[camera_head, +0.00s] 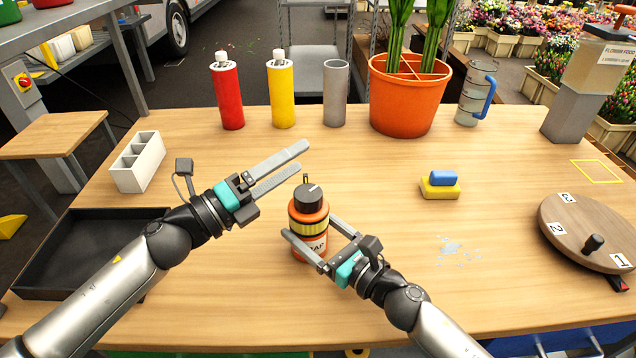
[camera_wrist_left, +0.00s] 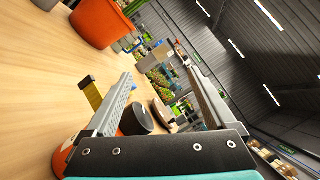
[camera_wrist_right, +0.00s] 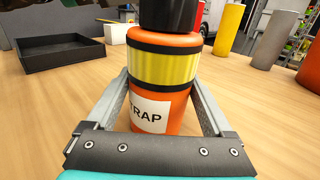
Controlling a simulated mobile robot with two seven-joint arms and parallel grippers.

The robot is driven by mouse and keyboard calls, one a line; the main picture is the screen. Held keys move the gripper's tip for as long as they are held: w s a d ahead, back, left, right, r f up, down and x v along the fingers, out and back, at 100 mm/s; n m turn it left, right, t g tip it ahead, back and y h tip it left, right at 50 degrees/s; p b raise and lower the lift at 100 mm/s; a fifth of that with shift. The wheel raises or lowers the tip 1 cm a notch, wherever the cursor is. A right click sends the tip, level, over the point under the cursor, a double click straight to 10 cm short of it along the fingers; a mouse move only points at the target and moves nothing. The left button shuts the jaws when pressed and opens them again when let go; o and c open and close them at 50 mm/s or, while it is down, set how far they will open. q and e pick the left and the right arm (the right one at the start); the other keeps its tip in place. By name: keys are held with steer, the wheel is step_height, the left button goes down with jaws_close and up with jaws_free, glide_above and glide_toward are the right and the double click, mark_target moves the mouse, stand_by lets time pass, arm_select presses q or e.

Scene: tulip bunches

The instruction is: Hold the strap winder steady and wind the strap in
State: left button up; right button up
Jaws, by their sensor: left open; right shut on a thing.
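The strap winder (camera_head: 309,222) is an upright orange cylinder with a yellow band, a white label and a black knob (camera_head: 309,195) on top. It stands on the table near the middle. My right gripper (camera_head: 307,232) is shut on its lower body, one finger on each side, as the right wrist view also shows the winder (camera_wrist_right: 165,85). My left gripper (camera_head: 288,166) is open and empty, just above and behind the knob. In the left wrist view the knob (camera_wrist_left: 136,119) shows between the fingers, with a short dark-and-yellow strap end (camera_wrist_left: 92,94) beside it.
Red (camera_head: 227,92) and yellow bottles (camera_head: 281,90), a grey cylinder (camera_head: 335,92) and an orange pot (camera_head: 405,100) stand at the back. A black tray (camera_head: 60,285) lies left. A sponge (camera_head: 440,187), a puddle (camera_head: 455,250) and a numbered turntable (camera_head: 590,225) are right.

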mark_target(316, 188)
arm_select(q)
steer(key=s+f+m+t+y, duration=0.1)
steer(key=s+m, duration=0.1)
steer(key=s+f+m+t+y, duration=0.1)
steer(key=s+f+m+y, duration=0.1)
steer(key=s, duration=0.1)
steer(key=s+a+f+m+t+y, duration=0.1)
steer(key=s+f+m+y, duration=0.1)
steer(key=s, duration=0.1)
steer(key=shift+a+m, duration=0.1)
steer(key=shift+m, duration=0.3)
steer(key=shift+m+y, duration=0.6)
steer(key=shift+x, duration=5.45)
steer(key=shift+f, duration=0.1)
steer(key=shift+c, duration=0.2)
steer(key=shift+s, duration=0.1)
steer(key=c, duration=1.3)
steer(key=shift+c, duration=0.2)
